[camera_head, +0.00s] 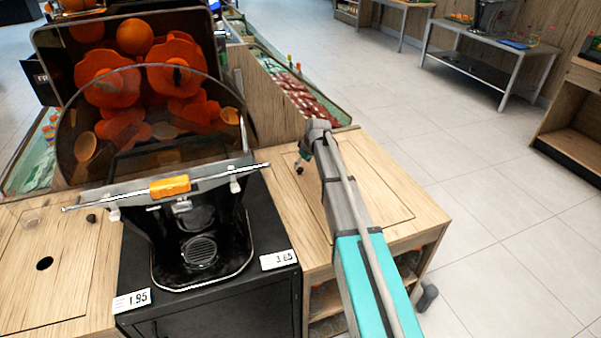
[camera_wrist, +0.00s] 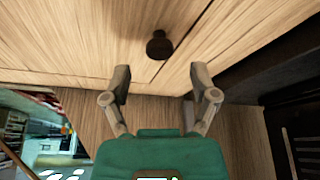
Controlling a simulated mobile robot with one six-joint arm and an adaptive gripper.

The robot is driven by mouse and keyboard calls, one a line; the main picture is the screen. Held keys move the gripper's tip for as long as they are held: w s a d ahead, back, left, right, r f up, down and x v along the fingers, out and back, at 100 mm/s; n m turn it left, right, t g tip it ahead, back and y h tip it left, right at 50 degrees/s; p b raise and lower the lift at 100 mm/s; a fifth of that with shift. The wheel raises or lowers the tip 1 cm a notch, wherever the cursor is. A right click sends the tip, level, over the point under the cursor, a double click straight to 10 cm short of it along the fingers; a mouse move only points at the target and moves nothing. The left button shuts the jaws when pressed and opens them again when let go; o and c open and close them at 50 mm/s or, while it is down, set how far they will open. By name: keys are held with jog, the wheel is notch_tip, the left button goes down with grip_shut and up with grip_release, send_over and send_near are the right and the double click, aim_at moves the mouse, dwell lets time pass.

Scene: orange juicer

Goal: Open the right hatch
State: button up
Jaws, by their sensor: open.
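The right hatch (camera_head: 375,195) is a pale wooden panel lying flat and closed in the counter top, right of the juicer. My arm crosses above it and hides part of it. Its small dark round knob (camera_wrist: 159,45) shows in the wrist view, ahead of the fingertips and roughly centred between them. My gripper (camera_wrist: 160,80) is open and empty, with one finger on each side and nothing between them. The knob appears apart from both fingers. In the head view, my wrist end is over the hatch's left far part, and the fingers are mostly hidden.
The orange juicer (camera_head: 160,185) with a clear curved cover and black base stands left of the hatch. Price tags (camera_head: 278,260) lie at its front. A left hatch (camera_head: 60,285) with a hole lies beyond it.

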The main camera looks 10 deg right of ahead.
jog(key=shift+b+x, duration=1.05)
jog(key=shift+x, duration=0.4)
grip_shut()
